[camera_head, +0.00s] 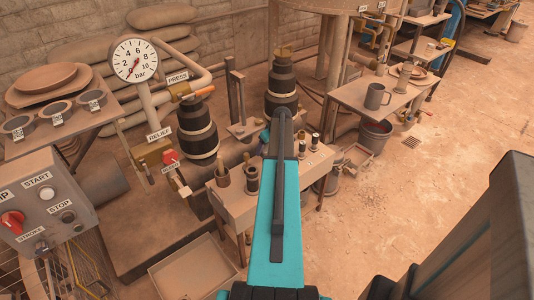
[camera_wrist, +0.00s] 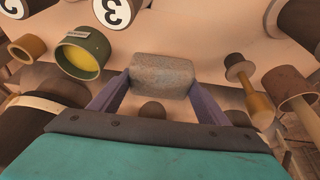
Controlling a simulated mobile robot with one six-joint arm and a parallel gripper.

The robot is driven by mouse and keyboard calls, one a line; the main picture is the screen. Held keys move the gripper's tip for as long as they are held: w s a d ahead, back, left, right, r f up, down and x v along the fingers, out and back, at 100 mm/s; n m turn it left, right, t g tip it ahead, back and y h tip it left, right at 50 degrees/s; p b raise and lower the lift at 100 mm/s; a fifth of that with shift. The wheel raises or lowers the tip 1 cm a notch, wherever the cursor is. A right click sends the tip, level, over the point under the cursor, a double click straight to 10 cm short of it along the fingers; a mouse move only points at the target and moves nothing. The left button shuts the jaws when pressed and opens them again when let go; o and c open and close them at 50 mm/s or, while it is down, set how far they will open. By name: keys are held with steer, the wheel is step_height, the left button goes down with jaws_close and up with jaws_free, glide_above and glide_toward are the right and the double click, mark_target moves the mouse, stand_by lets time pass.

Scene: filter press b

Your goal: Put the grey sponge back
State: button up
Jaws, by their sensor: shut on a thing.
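In the wrist view, the grey sponge (camera_wrist: 162,75) is a speckled grey-brown block held between the two purple fingers of my gripper (camera_wrist: 160,88). My gripper is shut on it, above a pale work surface (camera_wrist: 210,28) with several items. In the head view, my teal arm reaches over the small table (camera_head: 285,185) in the middle. There my arm hides the sponge and most of my gripper. I cannot tell whether the sponge touches the surface.
Numbered white discs (camera_wrist: 115,10) are at the top. In the head view, a control box (camera_head: 45,205) stands left and open floor (camera_head: 440,130) lies right.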

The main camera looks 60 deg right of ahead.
steer(key=shift+f, duration=0.1)
steer(key=shift+f, duration=1.75)
steer(key=shift+f, duration=0.15)
steer(key=o, duration=0.9)
steer(key=v, duration=1.2)
